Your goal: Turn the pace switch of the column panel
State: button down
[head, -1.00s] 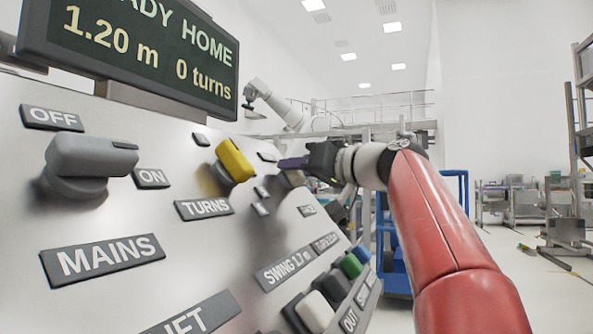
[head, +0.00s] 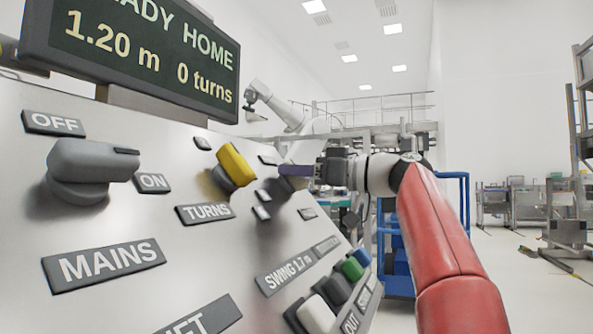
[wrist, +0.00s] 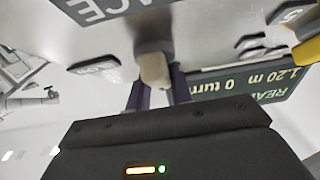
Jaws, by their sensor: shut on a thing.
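The pace switch is a pale knob (wrist: 154,69) on a grey round base, seen in the wrist view beside a label (wrist: 100,8) whose visible letters read "ACE". My gripper (wrist: 158,84) has its two purple fingers on either side of this knob, shut on it. In the head view my gripper (head: 288,170) is at the right part of the sloped column panel (head: 120,215), with its purple finger against the knob area. The knob is mostly hidden there by the finger. Its exact angle is hard to read.
A yellow TURNS knob (head: 236,165) and a grey MAINS knob (head: 92,170) stand left of my gripper. Several push buttons (head: 338,290) line the lower panel. A display (head: 135,50) above reads 1.20 m, 0 turns. Open floor lies to the right.

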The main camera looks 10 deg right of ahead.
jog(key=shift+f, duration=0.1)
jog(key=c, duration=1.2)
grip_release()
jog(key=shift+c, duration=0.2)
jog(key=b+v, duration=0.1)
jog(key=v, duration=0.6)
jog(key=shift+s+d, duration=0.25)
jog(key=shift+d, duration=0.05)
